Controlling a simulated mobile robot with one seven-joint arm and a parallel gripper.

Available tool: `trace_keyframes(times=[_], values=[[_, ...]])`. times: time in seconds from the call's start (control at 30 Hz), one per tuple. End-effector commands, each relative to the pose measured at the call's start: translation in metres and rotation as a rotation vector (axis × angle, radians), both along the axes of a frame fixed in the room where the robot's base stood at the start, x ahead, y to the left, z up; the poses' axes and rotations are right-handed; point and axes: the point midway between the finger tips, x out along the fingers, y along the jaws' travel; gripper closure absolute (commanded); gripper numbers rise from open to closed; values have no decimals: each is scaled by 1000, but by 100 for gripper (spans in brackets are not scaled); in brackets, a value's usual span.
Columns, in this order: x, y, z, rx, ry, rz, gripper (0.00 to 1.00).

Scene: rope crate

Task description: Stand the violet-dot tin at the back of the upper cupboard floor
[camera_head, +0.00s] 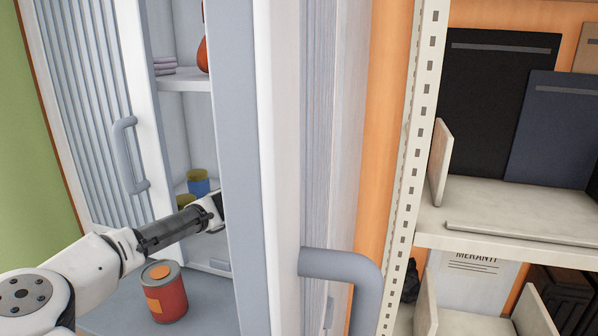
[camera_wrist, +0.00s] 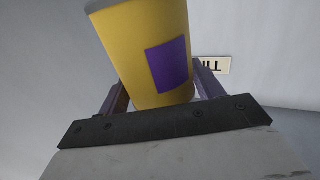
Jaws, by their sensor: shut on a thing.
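My gripper (camera_wrist: 162,90) is shut on a yellow tin (camera_wrist: 125,45) with a violet square mark on its side. In the wrist view the tin stands slightly tilted between the two fingers, its top cut off by the frame edge. In the head view my gripper (camera_head: 217,208) reaches into the grey-white cupboard (camera_head: 200,133), and the tin is hidden behind the near door (camera_head: 236,120). What lies directly under the tin is not visible.
A blue tin (camera_head: 199,187) and an olive one (camera_head: 185,201) stand inside, close behind my gripper. A red tin (camera_head: 172,302) with an orange mark stands below my arm. A shelf (camera_head: 188,84) lies above. A small lettered plate (camera_wrist: 214,66) is behind the held tin.

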Motion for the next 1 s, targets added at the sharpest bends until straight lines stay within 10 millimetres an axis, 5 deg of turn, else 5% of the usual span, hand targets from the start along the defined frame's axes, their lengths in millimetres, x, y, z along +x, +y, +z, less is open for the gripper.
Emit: trace_keyframes(times=[0.5,1.0], values=[[-1,3,0,2,-1,-3,69],[-1,3,-34,2,-1,-3,69]])
